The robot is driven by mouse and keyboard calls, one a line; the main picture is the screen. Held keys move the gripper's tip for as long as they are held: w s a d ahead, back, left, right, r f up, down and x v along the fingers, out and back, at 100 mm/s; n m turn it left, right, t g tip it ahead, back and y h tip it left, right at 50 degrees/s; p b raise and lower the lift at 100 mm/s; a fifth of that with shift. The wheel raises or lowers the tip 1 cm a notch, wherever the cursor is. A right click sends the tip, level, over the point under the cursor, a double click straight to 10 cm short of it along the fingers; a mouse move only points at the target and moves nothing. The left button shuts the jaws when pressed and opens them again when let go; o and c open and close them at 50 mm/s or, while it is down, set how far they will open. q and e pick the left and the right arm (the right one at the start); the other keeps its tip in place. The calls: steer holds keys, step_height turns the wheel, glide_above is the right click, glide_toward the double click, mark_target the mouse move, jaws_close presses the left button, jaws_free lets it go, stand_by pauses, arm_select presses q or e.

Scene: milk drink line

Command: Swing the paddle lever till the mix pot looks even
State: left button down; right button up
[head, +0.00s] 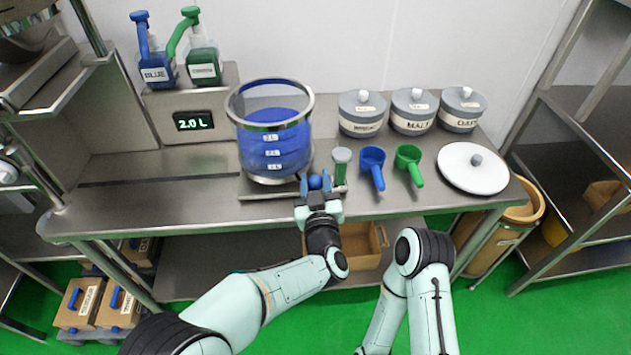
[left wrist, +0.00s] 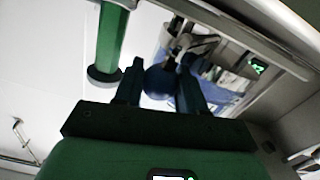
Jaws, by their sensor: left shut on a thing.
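The mix pot (head: 270,150) is a clear vessel with a metal rim and volume labels, standing on the bench and holding blue liquid. The liquid looks even blue from the head view; the pot shows only partly in the left wrist view. The paddle lever's blue ball knob (head: 315,182) is low at the pot's front right. My left gripper (head: 316,185) is shut on this knob, which also shows between the fingers in the left wrist view (left wrist: 160,81). The rest of the lever is mostly hidden. My right arm is low at the right, its gripper out of view.
A green cylinder with a grey cap (head: 340,168) stands just right of my left gripper. Blue (head: 373,166) and green (head: 408,162) scoops, lidded jars (head: 411,112) and a white lid (head: 472,170) are farther right. Pump bottles (head: 157,68) and a 2.0 L display (head: 193,121) are left.

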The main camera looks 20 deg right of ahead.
arm_select(q)
steer(key=shift+s+d+r, duration=0.1)
steer(key=shift+r, duration=0.25)
steer(key=c, duration=0.9)
jaws_free()
steer(key=shift+o, duration=1)
steer(key=shift+f, duration=0.15)
steer(key=v, duration=1.3)
steer(key=shift+s, duration=0.2)
